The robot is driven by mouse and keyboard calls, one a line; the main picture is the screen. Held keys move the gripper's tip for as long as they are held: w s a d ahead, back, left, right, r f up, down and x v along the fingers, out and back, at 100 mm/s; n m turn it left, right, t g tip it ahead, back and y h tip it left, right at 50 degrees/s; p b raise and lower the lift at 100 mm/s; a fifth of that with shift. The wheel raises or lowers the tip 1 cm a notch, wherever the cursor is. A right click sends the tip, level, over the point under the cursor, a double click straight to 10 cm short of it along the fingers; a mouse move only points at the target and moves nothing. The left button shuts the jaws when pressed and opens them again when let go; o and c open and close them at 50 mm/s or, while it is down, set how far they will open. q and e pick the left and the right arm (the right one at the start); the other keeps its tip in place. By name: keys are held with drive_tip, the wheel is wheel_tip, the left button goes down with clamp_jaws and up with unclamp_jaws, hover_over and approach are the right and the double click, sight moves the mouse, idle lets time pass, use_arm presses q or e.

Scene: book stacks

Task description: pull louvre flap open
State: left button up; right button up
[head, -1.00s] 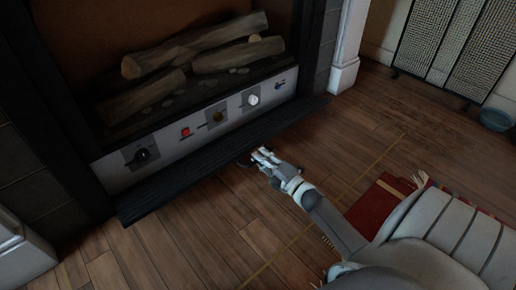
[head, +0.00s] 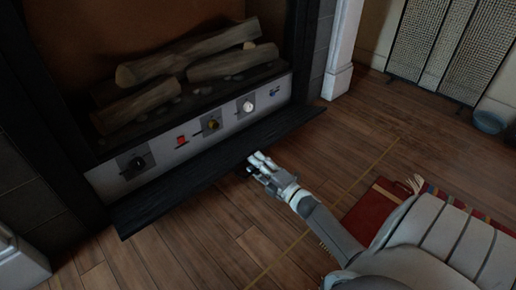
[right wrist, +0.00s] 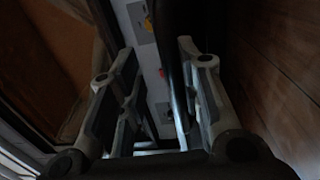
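The louvre flap (head: 205,175) is a long dark panel along the bottom of the fireplace, below the pale control panel. It slopes outward over the floor. My right gripper (head: 254,165) is at the flap's front edge, right of its middle. In the right wrist view, the two fingers of my right gripper (right wrist: 155,85) stand wide apart. The dark edge of the flap (right wrist: 174,60) shows between them, closer to the right finger. I cannot tell whether a finger touches it. My left gripper is not in view.
The control panel (head: 190,140) carries several knobs and a red switch (head: 182,141). Logs (head: 185,70) lie in the fireplace above. A blue bowl (head: 490,122) stands at the far right. Wooden floor (head: 215,235) in front is clear.

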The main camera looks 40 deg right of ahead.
drive_tip(key=s, duration=0.7)
drive_tip(key=shift+s+d+f, duration=0.15)
drive_tip(key=shift+s+f, duration=0.05)
drive_tip(key=shift+s, duration=0.05)
